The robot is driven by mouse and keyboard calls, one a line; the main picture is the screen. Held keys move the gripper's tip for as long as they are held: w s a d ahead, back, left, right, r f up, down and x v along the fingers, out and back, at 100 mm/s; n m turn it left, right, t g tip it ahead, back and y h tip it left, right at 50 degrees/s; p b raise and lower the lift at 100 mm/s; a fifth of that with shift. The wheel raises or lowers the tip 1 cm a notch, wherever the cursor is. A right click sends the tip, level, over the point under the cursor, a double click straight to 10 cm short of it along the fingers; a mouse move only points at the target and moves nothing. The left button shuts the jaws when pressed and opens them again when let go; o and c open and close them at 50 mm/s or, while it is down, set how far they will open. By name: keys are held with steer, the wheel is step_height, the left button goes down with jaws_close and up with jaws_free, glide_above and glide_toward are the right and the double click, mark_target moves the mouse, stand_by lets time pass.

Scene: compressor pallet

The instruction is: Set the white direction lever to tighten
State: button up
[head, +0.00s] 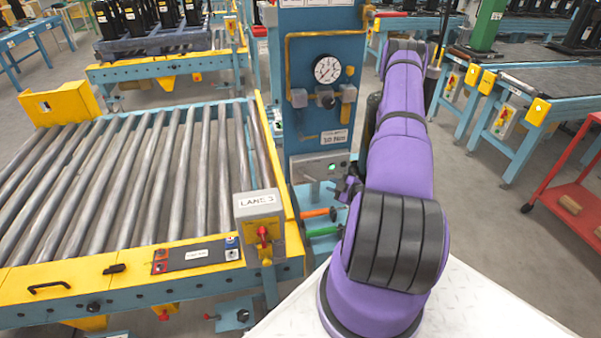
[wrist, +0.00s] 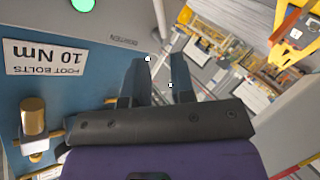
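I cannot make out the white direction lever in either view. A pale grey control box with a lit green lamp (head: 332,166) sits low on the blue column (head: 305,115). The lamp also shows in the wrist view (wrist: 82,4), at the top edge. My gripper (head: 347,188) is at the box's lower right in the head view, small and partly hidden by my purple arm. In the wrist view my gripper (wrist: 159,72) has its two dark fingers apart, with a gap between them and nothing clearly held. The fingertips reach up beside the grey box face.
A "FOOT BOLTS 10 Nm" label (wrist: 45,58) and a brass fitting (wrist: 33,118) are on the blue column. Tools with an orange handle (head: 316,212) and a green handle (head: 323,231) lie below the box. A roller conveyor (head: 130,295) fills the left.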

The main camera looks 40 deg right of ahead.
mark_target(311, 179)
steer(key=x, duration=1.1)
steer(key=shift+w, duration=0.15)
steer(key=shift+c, duration=0.5)
jaws_close()
